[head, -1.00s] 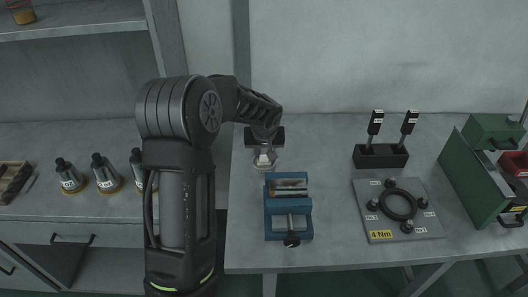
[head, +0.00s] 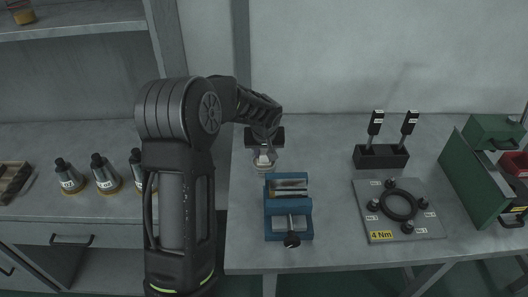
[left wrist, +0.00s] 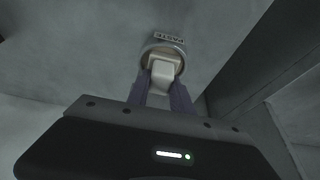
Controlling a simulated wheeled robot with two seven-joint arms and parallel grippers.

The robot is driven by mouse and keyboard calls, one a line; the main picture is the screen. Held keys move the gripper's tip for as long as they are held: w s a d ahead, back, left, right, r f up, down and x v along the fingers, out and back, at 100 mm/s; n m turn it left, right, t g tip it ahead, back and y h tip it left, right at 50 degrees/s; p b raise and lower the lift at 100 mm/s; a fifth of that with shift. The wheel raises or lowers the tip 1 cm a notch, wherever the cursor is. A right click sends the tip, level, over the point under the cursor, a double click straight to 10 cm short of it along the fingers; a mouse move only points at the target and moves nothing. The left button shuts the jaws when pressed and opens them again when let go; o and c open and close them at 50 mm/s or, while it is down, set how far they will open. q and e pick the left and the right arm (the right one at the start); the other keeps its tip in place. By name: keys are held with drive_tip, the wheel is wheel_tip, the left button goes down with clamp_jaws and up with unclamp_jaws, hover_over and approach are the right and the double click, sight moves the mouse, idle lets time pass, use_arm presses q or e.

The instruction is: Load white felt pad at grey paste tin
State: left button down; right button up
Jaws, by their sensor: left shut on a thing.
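My left gripper (head: 264,150) points down over the left part of the bench. In the left wrist view its two fingers (left wrist: 160,88) are closed on a pale block-shaped piece, the white felt pad (left wrist: 163,71). The grey paste tin (left wrist: 181,45), a round rim with a PASTE label, lies just past the pad. From above, the pad overlaps the tin's opening; I cannot tell whether it touches the paste. In the head view the tin (head: 263,168) shows small under the gripper, which partly hides it. My right gripper is not in view.
A blue vise (head: 289,221) stands close in front of the tin. To the right are a black holder (head: 381,156) with two upright tools, a grey plate (head: 424,191) with a black ring, and a green box (head: 470,180). Several bottles (head: 106,173) stand on the left counter.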

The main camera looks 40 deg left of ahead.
sight(264, 152)
use_arm(q)
drive_tip(key=shift+s+f, duration=0.1)
drive_tip(key=shift+r+p, duration=1.8)
drive_tip(key=shift+r, duration=1.75)
